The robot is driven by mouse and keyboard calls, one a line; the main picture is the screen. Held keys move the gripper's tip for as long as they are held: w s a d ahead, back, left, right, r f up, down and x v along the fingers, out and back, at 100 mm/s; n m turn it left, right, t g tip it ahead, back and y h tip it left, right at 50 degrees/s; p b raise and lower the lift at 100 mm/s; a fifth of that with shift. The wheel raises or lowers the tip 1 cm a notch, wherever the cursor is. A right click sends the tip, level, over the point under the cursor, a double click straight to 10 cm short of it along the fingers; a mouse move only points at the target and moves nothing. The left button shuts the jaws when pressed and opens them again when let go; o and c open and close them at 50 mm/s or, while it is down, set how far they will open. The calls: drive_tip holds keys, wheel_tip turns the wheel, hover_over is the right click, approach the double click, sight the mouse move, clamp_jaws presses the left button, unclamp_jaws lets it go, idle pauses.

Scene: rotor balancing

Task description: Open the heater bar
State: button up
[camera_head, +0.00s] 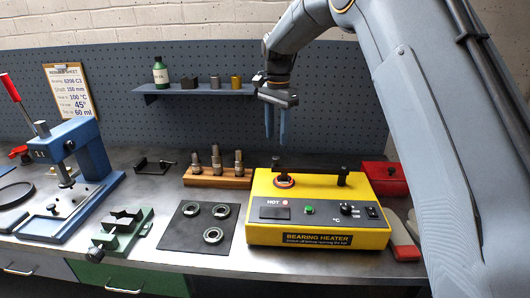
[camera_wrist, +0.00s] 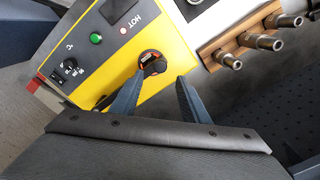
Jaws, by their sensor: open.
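The yellow bearing heater (camera_head: 318,215) stands on the bench, with a HOT label and a green button on its front. The black heater bar (camera_head: 312,171) lies across its top, over a post with an orange-red ring (camera_head: 285,182) at the left and a black post at the right. My gripper (camera_head: 276,138) is open and empty, pointing down above the bar's left end, apart from it. In the wrist view, my two fingertips (camera_wrist: 158,80) frame the black end piece above the orange ring (camera_wrist: 152,60). The rest of the bar is largely hidden there by a finger.
A wooden block with several metal pegs (camera_head: 217,178) stands left of the heater. A dark mat with three bearings (camera_head: 198,228) lies nearer. A red box (camera_head: 384,179) is behind right. A green vise (camera_head: 122,232) and blue press (camera_head: 75,175) stand left. A shelf (camera_head: 203,89) hangs behind.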

sight(276, 157)
wheel_tip(276, 157, down, 8)
drive_tip(key=p, duration=0.3)
drive_tip(key=shift+r, duration=0.25)
